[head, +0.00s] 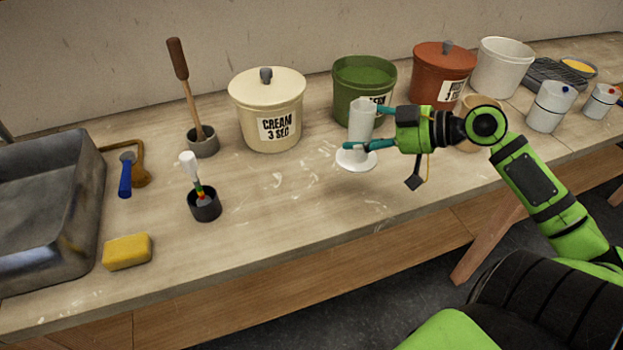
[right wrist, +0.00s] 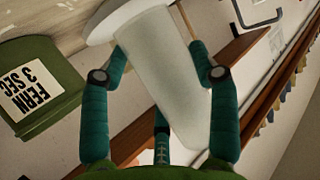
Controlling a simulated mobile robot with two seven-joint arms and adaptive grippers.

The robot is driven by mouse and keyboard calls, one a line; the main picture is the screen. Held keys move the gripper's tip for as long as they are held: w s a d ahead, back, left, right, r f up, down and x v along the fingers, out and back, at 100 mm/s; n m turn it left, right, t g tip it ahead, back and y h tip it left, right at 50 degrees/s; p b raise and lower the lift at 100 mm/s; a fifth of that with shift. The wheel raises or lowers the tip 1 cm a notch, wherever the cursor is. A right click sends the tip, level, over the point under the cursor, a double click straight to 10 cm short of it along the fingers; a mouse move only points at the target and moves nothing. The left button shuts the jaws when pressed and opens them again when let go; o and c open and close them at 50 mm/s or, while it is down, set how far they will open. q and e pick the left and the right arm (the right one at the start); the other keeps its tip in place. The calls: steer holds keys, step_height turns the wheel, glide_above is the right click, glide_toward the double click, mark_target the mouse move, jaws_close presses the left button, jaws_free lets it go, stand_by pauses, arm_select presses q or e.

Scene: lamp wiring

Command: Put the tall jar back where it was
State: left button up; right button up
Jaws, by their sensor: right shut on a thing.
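The tall jar (head: 360,128) is a slim white cylinder with a wide, flat white disc (head: 355,161) at its foot. It is upright in the head view, in front of the green bucket (head: 364,88). I cannot tell whether the disc touches the bench. My right gripper (head: 362,127) reaches in from the right and is shut on the jar. In the right wrist view, the jar (right wrist: 160,70) lies between the teal fingers, its disc end at the top. My left gripper is not in view.
A cream lidded bucket (head: 267,112), a rust-red lidded bucket (head: 442,75) and a white bucket (head: 502,68) stand along the back. A dark cup (head: 204,206) with a brush, a yellow sponge (head: 127,252) and a metal tub (head: 45,215) are left. The front middle bench is clear.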

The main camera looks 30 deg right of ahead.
steer(key=w+a+f, duration=0.2)
steer(key=f, duration=0.1)
steer(key=w+a+f+p, duration=0.1)
steer(key=w+a+f, duration=0.1)
steer(key=a+f, duration=0.1)
steer(key=w+a+f+p, duration=0.1)
steer(key=a+f, duration=0.1)
steer(key=f, duration=0.1)
steer(key=shift+w+a+f, duration=0.2)
steer(key=shift+w+a, duration=0.05)
steer(key=shift+w, duration=0.15)
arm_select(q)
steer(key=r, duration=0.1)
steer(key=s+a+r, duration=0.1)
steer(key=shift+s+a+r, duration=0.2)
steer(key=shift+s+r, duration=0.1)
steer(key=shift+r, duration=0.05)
arm_select(e)
steer(key=shift+f, duration=0.2)
steer(key=o, duration=1.4)
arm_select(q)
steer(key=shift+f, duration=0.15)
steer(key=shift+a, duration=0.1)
